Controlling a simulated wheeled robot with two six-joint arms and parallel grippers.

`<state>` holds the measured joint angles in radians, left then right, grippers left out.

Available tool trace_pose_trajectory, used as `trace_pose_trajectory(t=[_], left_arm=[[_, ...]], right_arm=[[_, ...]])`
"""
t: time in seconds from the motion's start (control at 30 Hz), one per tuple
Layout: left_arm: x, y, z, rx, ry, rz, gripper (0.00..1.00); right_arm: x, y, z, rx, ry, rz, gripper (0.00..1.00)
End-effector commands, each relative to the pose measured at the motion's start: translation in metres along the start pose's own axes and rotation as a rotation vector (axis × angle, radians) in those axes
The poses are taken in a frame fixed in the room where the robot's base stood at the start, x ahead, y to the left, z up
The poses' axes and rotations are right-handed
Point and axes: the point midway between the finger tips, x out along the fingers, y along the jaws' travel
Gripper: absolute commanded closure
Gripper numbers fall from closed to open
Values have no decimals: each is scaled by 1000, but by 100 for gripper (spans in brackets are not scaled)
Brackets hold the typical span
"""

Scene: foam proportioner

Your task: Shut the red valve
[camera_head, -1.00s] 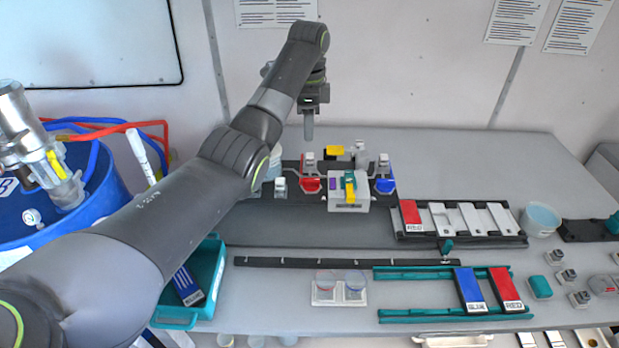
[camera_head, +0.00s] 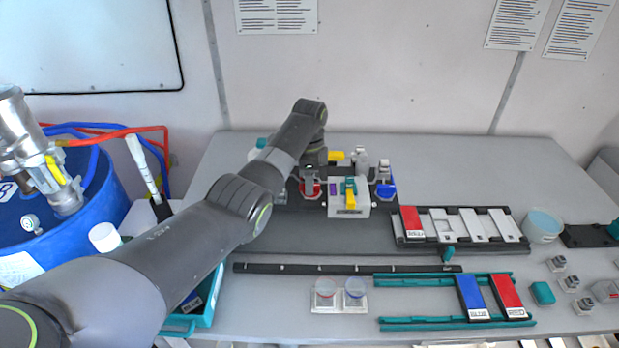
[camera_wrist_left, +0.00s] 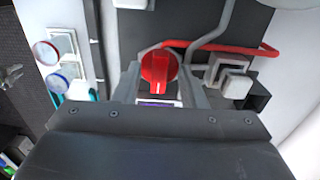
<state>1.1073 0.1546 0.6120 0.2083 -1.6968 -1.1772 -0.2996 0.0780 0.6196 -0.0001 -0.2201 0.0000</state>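The red valve (camera_head: 303,189) is on the dark panel at the back of the bench, left of the white block with the yellow and teal handle. In the left wrist view it is a round red knob (camera_wrist_left: 158,68) with a raised grip and a white mark at its lower edge. My left gripper (camera_head: 310,190) is down at the valve, pointing downward. In the left wrist view its two grey fingers stand on either side of the knob, apparently with small gaps, so it looks open around it. My right gripper is in neither view.
A blue valve (camera_head: 385,190) sits right of the white block (camera_head: 349,206). A red hose (camera_wrist_left: 225,48) runs beside the red knob. A rack with a red card (camera_head: 411,221) is at the right, and two small cups (camera_head: 340,308) are in front. The bench's back right is clear.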

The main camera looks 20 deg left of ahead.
Motion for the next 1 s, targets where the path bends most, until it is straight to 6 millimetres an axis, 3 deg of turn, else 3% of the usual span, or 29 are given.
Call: trace_pose_trajectory(t=[0.33, 0.63, 1.0], left_arm=[[5, 0, 0, 0, 0, 0, 63], [5, 0, 0, 0, 0, 0, 100], [4, 0, 0, -42, 0, 0, 100]], right_arm=[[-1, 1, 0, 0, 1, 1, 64], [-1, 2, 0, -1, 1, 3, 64], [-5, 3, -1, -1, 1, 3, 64]])
